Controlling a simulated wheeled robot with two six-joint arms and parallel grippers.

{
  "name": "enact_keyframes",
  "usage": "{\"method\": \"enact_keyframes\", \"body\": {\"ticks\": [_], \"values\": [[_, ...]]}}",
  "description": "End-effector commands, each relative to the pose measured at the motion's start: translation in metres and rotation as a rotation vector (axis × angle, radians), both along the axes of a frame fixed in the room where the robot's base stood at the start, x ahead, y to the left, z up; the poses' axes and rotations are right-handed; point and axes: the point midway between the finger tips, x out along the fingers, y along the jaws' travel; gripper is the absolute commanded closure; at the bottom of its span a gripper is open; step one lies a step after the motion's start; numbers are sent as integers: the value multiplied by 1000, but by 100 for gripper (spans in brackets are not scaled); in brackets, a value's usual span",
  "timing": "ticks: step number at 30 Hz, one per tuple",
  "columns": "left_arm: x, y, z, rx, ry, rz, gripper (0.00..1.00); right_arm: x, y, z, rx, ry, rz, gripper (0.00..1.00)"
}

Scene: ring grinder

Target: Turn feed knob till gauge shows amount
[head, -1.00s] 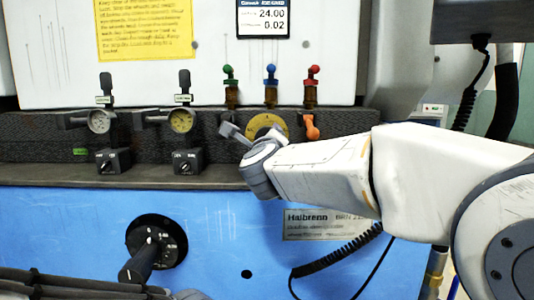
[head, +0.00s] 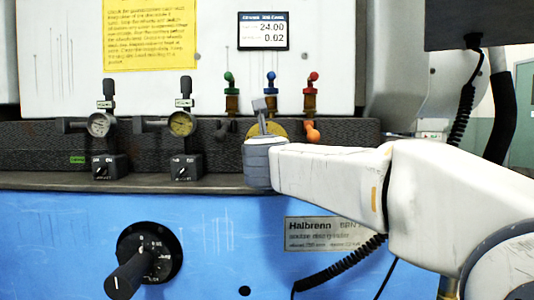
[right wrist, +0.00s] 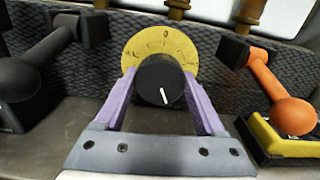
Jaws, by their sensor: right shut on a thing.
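The feed knob (right wrist: 160,80) is black with a white line, which points down in the right wrist view. It sits in front of a yellow dial plate (right wrist: 200,42); the plate also shows in the head view (head: 281,128), where my wrist hides the knob. My right gripper (right wrist: 163,88) is shut on the knob, with a purple finger on either side. The gauge appears to be the dark-framed display (head: 263,31) on the white panel, reading 24.00 and 0.02. My left gripper is not in view.
An orange-handled lever (right wrist: 275,90) stands close right of my right gripper, and a black-handled one (right wrist: 45,50) close left. Two round dials (head: 182,123) are further left. Green, blue and red-topped fittings (head: 271,90) rise behind. A black crank (head: 145,255) is on the blue front.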

Motion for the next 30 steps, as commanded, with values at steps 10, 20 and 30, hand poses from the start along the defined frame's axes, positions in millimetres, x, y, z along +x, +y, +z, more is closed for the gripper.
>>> {"method": "enact_keyframes", "body": {"ticks": [10, 20, 30], "values": [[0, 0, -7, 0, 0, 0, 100, 1, 1, -3, 80, 5, 1, 84], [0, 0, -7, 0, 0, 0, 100, 1, 1, -3, 84, 6, 1, 84], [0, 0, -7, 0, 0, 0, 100, 0, 1, -2, 84, 3, 1, 0]]}}
